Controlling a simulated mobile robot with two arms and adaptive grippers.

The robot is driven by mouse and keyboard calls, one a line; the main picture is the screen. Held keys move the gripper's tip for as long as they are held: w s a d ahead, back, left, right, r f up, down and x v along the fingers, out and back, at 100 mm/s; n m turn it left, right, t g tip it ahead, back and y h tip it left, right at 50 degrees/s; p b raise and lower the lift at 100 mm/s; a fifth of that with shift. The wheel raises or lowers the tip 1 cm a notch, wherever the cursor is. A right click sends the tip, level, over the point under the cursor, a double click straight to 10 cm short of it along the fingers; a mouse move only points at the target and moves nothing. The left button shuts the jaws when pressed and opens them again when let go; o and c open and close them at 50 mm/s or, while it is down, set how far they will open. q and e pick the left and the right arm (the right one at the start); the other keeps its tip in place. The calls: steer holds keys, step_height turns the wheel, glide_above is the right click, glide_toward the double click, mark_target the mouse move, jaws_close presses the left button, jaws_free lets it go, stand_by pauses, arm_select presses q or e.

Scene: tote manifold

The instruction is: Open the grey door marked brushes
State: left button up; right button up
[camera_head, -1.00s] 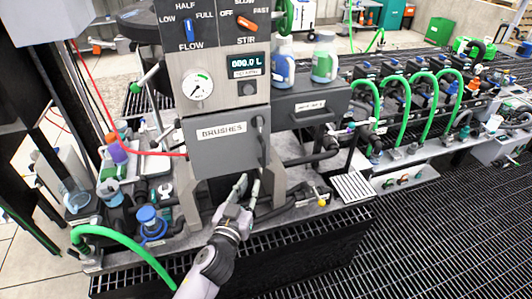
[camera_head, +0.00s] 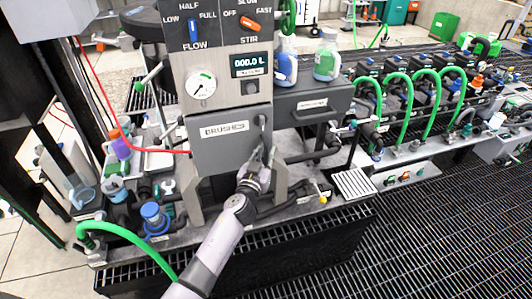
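The grey door (camera_head: 215,142) labelled BRUSHES is on the front of the grey cabinet, below the gauge and display, and looks shut. Its dark upright handle (camera_head: 262,128) is at the door's right edge. My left gripper (camera_head: 258,155) is at the lower end of this handle, with its fingers pointing up. The fingers overlap the handle's lower part in the picture, so I cannot tell whether they touch it or are closed around it. My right gripper is not in view.
A grey drawer (camera_head: 312,106) juts out to the right of the door, with two bottles on top. A red hose (camera_head: 120,130) runs down on the left to the door's left side. A green hose (camera_head: 125,240) curves at the lower left. Dark grating (camera_head: 430,240) is clear at the lower right.

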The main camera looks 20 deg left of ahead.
arm_select(q)
jaws_close()
stand_by(0.6)
